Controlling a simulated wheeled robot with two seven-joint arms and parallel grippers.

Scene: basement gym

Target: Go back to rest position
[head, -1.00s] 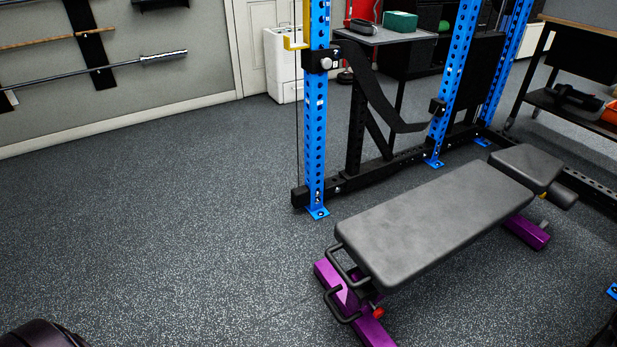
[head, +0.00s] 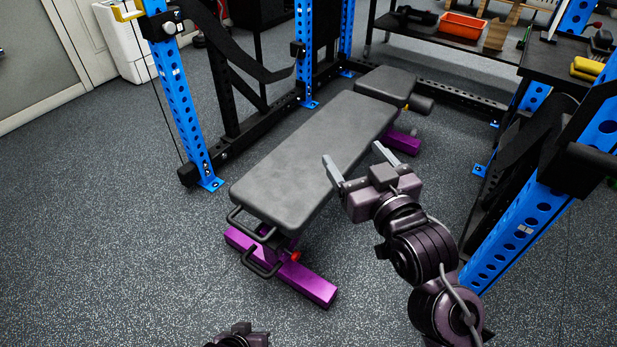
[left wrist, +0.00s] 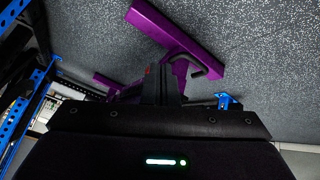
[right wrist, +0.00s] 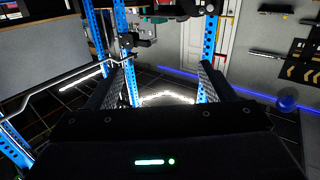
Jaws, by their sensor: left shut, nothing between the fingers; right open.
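My right gripper (head: 357,162) is open and empty, its two fingers apart. In the head view it appears in front of the bench pad, and I cannot tell how high it is above it. In the right wrist view its fingers (right wrist: 160,88) stand wide apart with nothing between them. Of my left arm, only a dark part (head: 240,337) shows at the bottom edge of the head view. In the left wrist view my left gripper (left wrist: 162,85) is shut and empty, its fingers together in front of the bench's purple foot (left wrist: 180,35).
A grey bench (head: 310,150) stands in the middle. Blue rack posts rise at its left (head: 180,105) and right (head: 530,225), the right one near my right arm. A shelf at the back holds an orange bin (head: 463,26). Open floor (head: 110,240) lies left of the bench.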

